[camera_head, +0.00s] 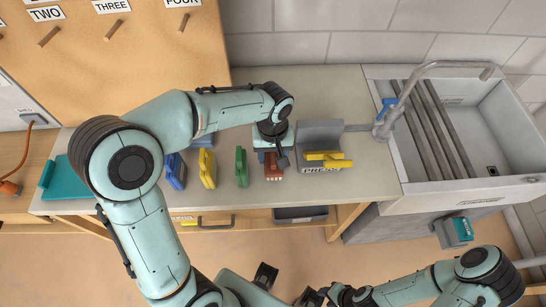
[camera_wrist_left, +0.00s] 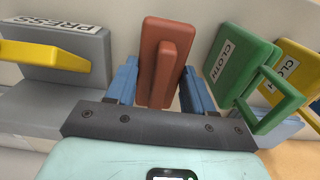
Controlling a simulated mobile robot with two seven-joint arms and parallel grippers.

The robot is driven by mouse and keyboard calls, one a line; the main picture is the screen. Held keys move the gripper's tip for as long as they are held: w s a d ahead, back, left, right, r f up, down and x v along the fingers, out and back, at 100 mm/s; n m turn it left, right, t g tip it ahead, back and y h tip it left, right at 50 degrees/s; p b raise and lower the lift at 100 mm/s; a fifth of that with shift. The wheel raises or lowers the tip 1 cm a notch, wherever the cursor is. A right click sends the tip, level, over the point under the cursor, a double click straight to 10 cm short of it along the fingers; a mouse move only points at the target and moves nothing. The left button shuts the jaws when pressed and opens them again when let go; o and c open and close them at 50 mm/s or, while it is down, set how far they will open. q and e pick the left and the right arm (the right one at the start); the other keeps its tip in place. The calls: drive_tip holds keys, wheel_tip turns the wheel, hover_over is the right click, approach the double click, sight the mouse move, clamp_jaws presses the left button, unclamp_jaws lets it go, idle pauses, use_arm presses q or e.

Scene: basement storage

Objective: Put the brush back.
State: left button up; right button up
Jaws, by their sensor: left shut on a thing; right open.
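My left gripper (camera_head: 272,156) is over the counter, pointing down. In the left wrist view, its two blue fingers (camera_wrist_left: 160,88) are shut on a red-brown block with a raised grip bar (camera_wrist_left: 158,62). The same red-brown block (camera_head: 272,172) shows below the gripper in the head view, partly hidden by it. I cannot tell whether it touches the counter, and no label on it is readable. Nothing else in view is plainly a brush. My right gripper (camera_head: 314,297) is open and empty at the bottom edge, partly cut off.
A grey press (camera_head: 320,133) with a yellow handle stands right of the block. Green (camera_head: 241,167), yellow (camera_head: 207,168) and blue (camera_head: 175,172) pieces stand left; green and yellow read CLOTH. A sink (camera_head: 500,125) is at right. Labelled pegs (camera_head: 108,30) line a board at upper left.

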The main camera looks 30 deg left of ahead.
use_arm(q)
drive_tip(key=shift+f, duration=0.9)
use_arm(e)
drive_tip(key=shift+f, duration=0.1)
use_arm(q)
drive_tip(key=shift+f, duration=0.15)
drive_tip(key=o, duration=1)
use_arm(e)
drive_tip(key=shift+s+f, duration=0.1)
drive_tip(key=shift+f, duration=0.05)
use_arm(q)
drive_tip(key=shift+r, duration=0.3)
wheel_tip(320, 180, up, 12)
drive_tip(key=shift+f+p, duration=0.1)
drive_tip(key=shift+p, duration=0.65)
use_arm(e)
drive_tip(key=shift+w+r, duration=0.3)
drive_tip(key=shift+r, duration=0.25)
drive_tip(key=shift+w+r, duration=0.25)
drive_tip(key=shift+r, duration=0.3)
